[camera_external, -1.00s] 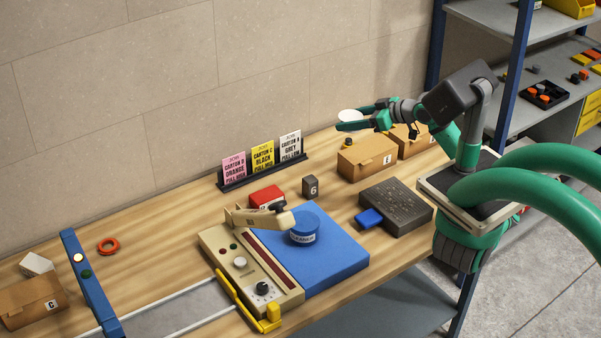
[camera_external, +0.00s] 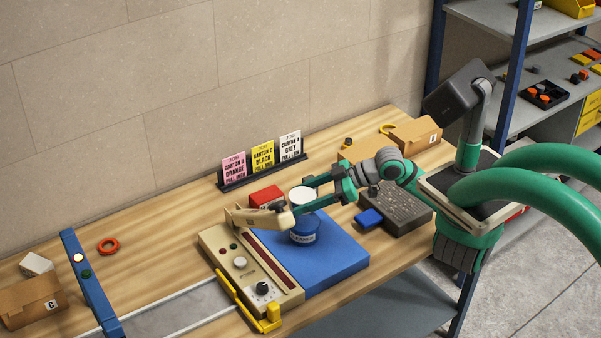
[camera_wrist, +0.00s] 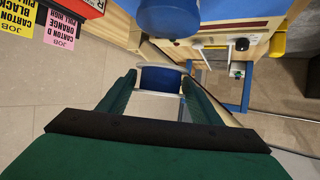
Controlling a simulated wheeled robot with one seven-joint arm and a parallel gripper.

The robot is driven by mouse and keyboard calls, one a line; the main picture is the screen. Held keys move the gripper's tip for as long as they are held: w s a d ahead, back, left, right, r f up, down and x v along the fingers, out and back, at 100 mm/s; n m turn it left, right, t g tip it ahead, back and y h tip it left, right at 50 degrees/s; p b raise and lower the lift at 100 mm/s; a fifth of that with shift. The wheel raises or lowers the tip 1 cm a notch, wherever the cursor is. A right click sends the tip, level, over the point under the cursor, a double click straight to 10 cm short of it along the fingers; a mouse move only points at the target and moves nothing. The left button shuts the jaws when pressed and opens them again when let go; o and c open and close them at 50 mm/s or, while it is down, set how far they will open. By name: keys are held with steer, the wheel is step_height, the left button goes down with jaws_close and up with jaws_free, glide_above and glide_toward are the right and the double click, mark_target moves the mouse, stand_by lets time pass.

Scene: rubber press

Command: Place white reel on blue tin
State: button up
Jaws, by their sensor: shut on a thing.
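The white reel (camera_external: 302,193) is between the fingers of my gripper (camera_external: 299,199), which is shut on it. In the wrist view, the reel (camera_wrist: 157,101) shows white ends and a blue middle between the two green fingers (camera_wrist: 160,80). The blue tin (camera_external: 304,234) stands upright on the blue mat, directly below the reel in the external view. The tin (camera_wrist: 168,18) also shows at the top of the wrist view, with a gap between it and the reel. My lower finger hides part of the tin's top.
A beige lever (camera_external: 257,217) of the press reaches close to the tin's left side. A red box (camera_external: 266,195) stands behind. A dark grey block (camera_external: 405,208) and small blue block (camera_external: 369,217) lie right. The blue mat (camera_external: 335,262) is clear in front.

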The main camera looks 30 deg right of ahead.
mark_target(304, 221)
steer(key=shift+f, duration=2.8)
steer(key=shift+f, duration=0.15)
steer(key=o, duration=1.2)
steer(key=shift+c, duration=0.2)
steer(key=shift+d+r, duration=0.1)
steer(key=shift+r, duration=0.15)
steer(key=v, duration=1.1)
steer(key=shift+s+d, duration=0.15)
steer(key=shift+d, duration=0.2)
steer(key=shift+r, duration=0.1)
